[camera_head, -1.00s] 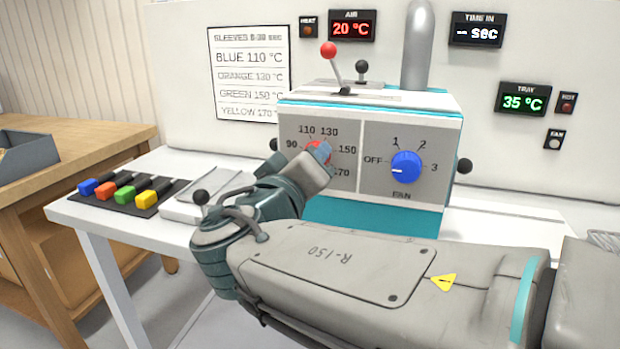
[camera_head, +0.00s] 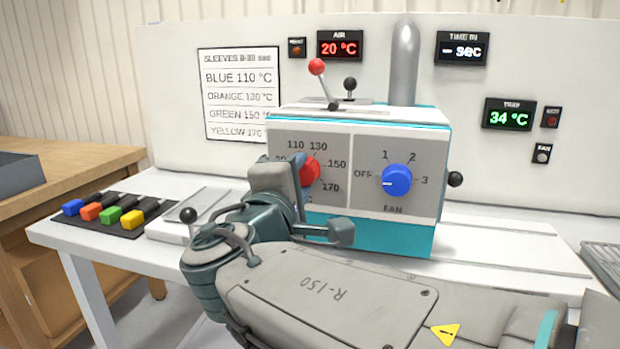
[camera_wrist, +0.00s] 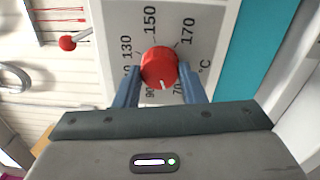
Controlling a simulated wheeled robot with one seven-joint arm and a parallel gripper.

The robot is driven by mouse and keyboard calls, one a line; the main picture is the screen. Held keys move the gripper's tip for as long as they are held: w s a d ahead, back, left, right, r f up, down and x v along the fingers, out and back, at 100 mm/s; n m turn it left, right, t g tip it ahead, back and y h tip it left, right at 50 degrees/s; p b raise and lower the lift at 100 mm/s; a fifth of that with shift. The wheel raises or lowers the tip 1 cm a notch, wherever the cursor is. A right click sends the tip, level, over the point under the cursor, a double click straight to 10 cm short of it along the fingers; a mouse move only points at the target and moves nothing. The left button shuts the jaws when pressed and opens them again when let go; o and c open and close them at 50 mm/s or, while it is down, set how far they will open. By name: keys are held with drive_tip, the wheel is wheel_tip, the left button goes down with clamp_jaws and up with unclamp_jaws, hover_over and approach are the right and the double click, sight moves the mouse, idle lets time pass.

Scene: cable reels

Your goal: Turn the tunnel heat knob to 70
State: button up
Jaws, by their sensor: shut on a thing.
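The tunnel heat knob (camera_head: 308,172) is red and sits on the left dial of the machine's front panel. My gripper (camera_head: 299,182) is at this knob and partly covers the dial's left and lower side. In the wrist view my gripper (camera_wrist: 161,76) has one finger on each side of the red knob (camera_wrist: 159,66) and is shut on it. The knob's white mark points down in that view, between the partly hidden 90 and 70. The labels 130, 150 and 170 are clear there.
The blue fan knob (camera_head: 397,180) is right of the heat knob. A red-balled lever (camera_head: 317,67) and a black-balled lever (camera_head: 350,84) stand on the machine (camera_head: 430,238). A black-balled handle (camera_head: 188,215) and several coloured blocks (camera_head: 107,214) are at left.

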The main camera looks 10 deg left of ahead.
drive_tip(key=shift+n, duration=1.4)
drive_tip(key=o, duration=1)
drive_tip(key=s, duration=0.4)
drive_tip(key=s+p, duration=0.1)
drive_tip(key=s, duration=0.4)
drive_tip(key=s+a, duration=0.1)
drive_tip(key=s, duration=0.3)
drive_tip(key=shift+s+f+p, duration=0.35)
drive_tip(key=shift+s+p, duration=0.05)
drive_tip(key=shift+r, duration=0.15)
